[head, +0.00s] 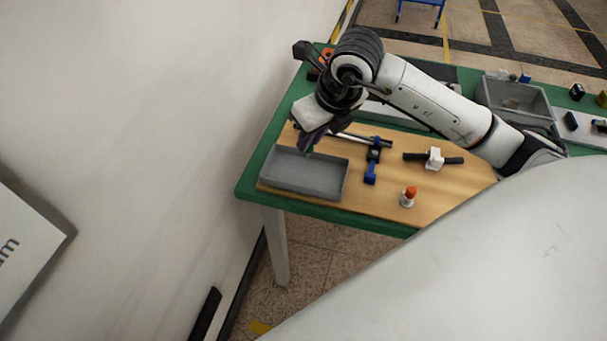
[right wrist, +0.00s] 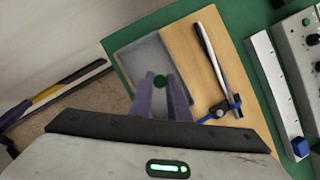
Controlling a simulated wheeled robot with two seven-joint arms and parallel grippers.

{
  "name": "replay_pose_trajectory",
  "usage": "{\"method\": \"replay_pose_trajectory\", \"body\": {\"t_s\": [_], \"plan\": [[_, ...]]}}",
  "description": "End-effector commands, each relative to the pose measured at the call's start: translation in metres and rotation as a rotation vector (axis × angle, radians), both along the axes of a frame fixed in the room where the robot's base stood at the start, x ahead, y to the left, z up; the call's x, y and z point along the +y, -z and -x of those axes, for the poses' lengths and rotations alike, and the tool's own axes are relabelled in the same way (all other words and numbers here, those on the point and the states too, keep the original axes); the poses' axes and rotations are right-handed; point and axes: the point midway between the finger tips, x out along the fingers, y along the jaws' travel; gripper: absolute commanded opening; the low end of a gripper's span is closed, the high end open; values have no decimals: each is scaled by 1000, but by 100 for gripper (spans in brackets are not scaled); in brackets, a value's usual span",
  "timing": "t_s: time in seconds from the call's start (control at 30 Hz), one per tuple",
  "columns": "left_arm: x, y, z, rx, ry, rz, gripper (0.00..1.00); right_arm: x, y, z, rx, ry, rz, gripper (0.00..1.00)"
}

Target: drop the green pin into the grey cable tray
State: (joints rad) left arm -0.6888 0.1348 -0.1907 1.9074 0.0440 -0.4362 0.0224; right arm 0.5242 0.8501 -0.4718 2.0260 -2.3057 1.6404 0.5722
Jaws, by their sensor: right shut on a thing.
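The grey cable tray (head: 305,182) lies on the wooden board at the left end of the green table, and it looks empty in the head view. My right gripper (head: 309,145) is above the back right part of the tray, pointing down. In the right wrist view its purple fingers (right wrist: 160,95) are shut on the green pin (right wrist: 159,81), whose round end shows between the fingertips. The grey tray (right wrist: 137,58) lies behind and below the pin in that view. Only a little of the pin shows in the head view. My left gripper is not in view.
A blue and black clamp-like tool (head: 373,160) lies right of the tray. A white piece with a black bar (head: 434,159) and an orange-topped white bottle (head: 408,197) stand further right. A grey bin (head: 516,98) is at the back right. A white wall rises on the left.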

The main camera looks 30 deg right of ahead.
Motion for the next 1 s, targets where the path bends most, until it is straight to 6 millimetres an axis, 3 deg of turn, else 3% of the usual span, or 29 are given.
{"method": "replay_pose_trajectory", "body": {"t_s": [0.2,0.7,1.0], "plan": [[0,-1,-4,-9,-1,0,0,-12,1,-3,1,160,-1,0],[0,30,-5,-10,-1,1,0,-12,51,-3,3,160,-3,0],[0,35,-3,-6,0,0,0,-12,59,-3,2,161,-2,0]]}}
